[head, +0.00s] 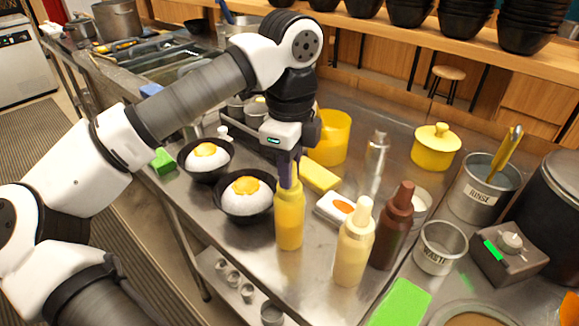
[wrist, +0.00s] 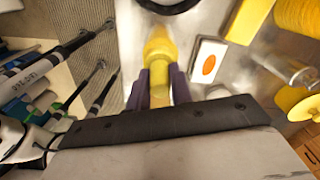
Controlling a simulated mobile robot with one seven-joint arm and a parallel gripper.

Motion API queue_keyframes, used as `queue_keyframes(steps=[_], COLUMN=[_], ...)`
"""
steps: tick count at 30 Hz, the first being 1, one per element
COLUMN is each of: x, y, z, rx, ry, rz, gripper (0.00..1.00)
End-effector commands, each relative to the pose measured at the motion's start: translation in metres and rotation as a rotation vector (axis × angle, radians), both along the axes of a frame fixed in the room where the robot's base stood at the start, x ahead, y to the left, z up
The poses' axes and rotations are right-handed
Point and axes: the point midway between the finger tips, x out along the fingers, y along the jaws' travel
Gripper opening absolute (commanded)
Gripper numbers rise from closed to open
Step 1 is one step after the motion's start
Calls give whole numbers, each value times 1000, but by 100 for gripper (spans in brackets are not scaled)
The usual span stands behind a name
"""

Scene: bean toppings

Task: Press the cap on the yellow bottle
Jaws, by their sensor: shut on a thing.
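The yellow bottle (head: 289,218) stands upright on the steel counter, right of the front bowl. My gripper (head: 288,182) points down over its top. In the wrist view, the gripper's dark fingers (wrist: 160,88) close from both sides on a yellow cap (wrist: 159,75). The cap is in line with the yellow bottle (wrist: 158,45) beyond it. The fingers hide the joint between cap and bottle in the head view, so I cannot tell whether the cap is fully seated.
A cream bottle (head: 354,250) and a brown bottle (head: 393,232) stand close on the right. Two black bowls of rice with egg, the front one (head: 246,212) and the rear one (head: 190,172), are on the left. A yellow block (head: 320,176) and a white box (head: 334,208) lie behind.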

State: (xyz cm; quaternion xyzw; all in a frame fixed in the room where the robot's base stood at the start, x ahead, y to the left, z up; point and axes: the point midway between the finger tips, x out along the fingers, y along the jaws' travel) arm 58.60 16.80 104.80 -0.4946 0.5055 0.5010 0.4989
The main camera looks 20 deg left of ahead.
Motion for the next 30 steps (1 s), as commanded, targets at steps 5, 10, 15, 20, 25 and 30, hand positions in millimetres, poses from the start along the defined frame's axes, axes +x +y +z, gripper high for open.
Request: queue_keyframes(steps=[5,10,15,20,25,30], x=[0,0,0,0,0,0], y=[0,0,0,0,0,0], z=[-1,-1,-1,-1,-1,-1], rx=[0,0,0,0,0,0], ry=[0,0,-1,-1,-1,-1], rz=[0,1,1,1,1,1], gripper=[13,32,47,50,69,69])
